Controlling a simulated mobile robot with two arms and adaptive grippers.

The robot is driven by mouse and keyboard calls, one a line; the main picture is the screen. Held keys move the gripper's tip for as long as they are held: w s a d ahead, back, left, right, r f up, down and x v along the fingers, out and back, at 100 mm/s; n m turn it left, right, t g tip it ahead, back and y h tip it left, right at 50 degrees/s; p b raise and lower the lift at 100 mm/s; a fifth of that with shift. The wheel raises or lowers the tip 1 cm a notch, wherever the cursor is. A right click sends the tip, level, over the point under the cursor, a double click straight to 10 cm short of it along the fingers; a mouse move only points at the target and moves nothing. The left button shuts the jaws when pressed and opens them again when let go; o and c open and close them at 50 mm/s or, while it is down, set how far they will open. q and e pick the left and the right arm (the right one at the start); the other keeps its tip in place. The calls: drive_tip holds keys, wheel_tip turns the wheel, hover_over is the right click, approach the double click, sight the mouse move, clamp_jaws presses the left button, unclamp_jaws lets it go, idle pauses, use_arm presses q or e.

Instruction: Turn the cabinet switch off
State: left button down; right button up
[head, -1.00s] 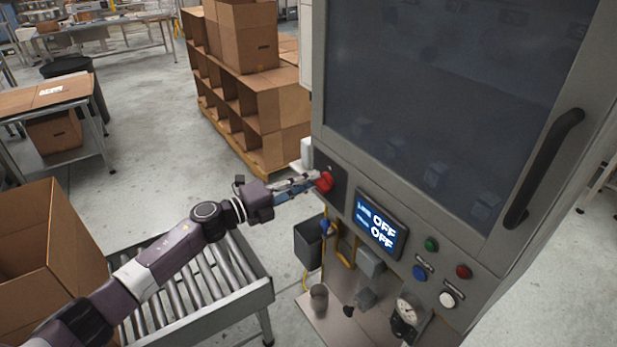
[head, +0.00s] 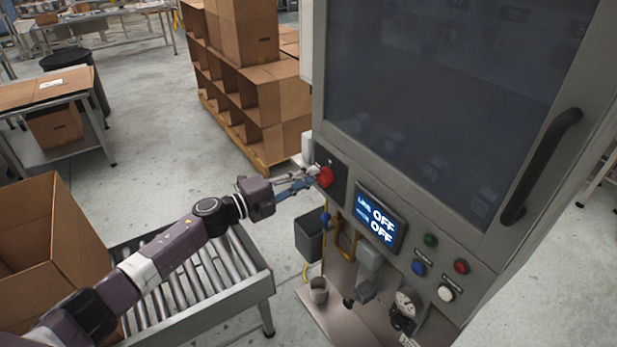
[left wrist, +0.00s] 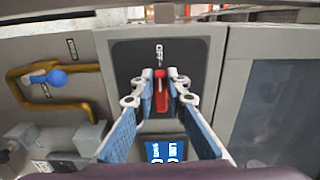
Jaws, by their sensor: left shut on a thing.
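The cabinet switch is a red handle (head: 324,177) on a dark plate at the left of the cabinet front (head: 335,120). My right gripper is not in view.
Green (head: 430,240), blue (head: 419,267), red (head: 461,266) and white (head: 446,293) buttons sit right of the display. A roller conveyor (head: 190,285) runs under my left arm. An open carton (head: 45,235) stands at the left. Shelved cartons (head: 255,120) stand behind.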

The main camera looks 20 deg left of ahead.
use_arm(q)
drive_tip(key=c, duration=1.9)
unclamp_jaws()
drive_tip(key=shift+c, duration=0.2)
drive_tip(key=shift+s+a, duration=0.1)
drive_tip(key=v, duration=1.1)
drive_tip(key=shift+s+a, duration=0.25)
drive_tip(key=shift+s, duration=0.1)
